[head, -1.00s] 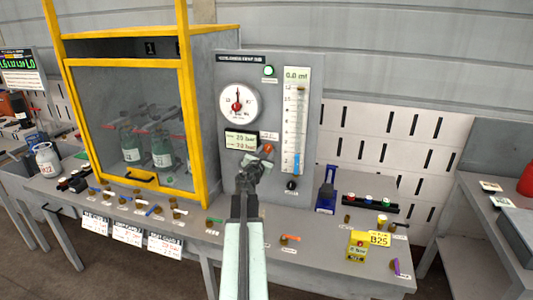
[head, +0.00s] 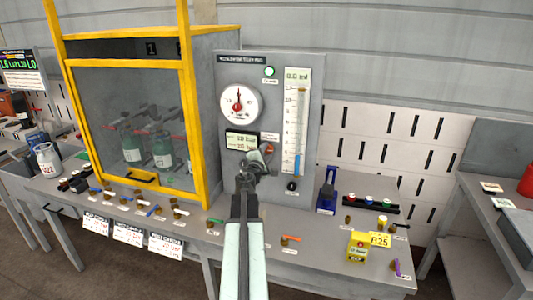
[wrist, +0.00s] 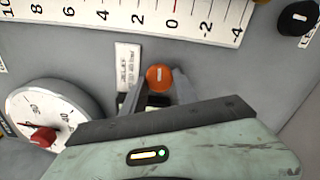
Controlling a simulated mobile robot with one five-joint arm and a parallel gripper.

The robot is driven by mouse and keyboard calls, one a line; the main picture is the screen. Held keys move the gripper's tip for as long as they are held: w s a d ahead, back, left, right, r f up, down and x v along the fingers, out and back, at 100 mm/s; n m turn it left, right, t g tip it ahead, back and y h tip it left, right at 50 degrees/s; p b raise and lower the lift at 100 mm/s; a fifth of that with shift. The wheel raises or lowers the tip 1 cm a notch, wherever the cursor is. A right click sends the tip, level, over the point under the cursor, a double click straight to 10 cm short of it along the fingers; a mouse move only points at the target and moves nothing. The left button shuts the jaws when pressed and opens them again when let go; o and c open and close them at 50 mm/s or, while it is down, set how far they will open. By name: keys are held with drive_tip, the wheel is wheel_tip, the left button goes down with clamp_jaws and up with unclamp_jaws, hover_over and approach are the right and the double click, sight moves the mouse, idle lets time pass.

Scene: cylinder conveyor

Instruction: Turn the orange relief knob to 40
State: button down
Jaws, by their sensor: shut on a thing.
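The orange relief knob (head: 269,148) sits on the grey test panel (head: 229,180), right of a small digital readout (head: 241,142) whose figures are too blurred to read surely. In the head view my gripper (head: 262,158) reaches up to the panel and hides part of the knob. A label (wrist: 128,66) beside the knob is partly covered.
A round gauge with a red hub (head: 239,103) is above the readout. A tall scale (head: 296,120) stands on the right, with a black knob (head: 291,186) below. A yellow-framed cabinet (head: 188,110) stands close on the left. Small valves and a yellow device (head: 357,245) lie on the bench.

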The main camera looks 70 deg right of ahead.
drive_tip(key=m, duration=0.5)
drive_tip(key=shift+m, duration=0.3)
drive_tip(key=m, duration=0.4)
drive_tip(key=shift+s+r+m, duration=0.1)
drive_tip(key=shift+m, duration=0.2)
drive_tip(key=m, duration=0.8)
drive_tip(key=shift+s+r+m, duration=0.1)
drive_tip(key=shift+m, duration=0.5)
drive_tip(key=c, duration=1.2)
unclamp_jaws()
drive_tip(key=shift+c, duration=0.2)
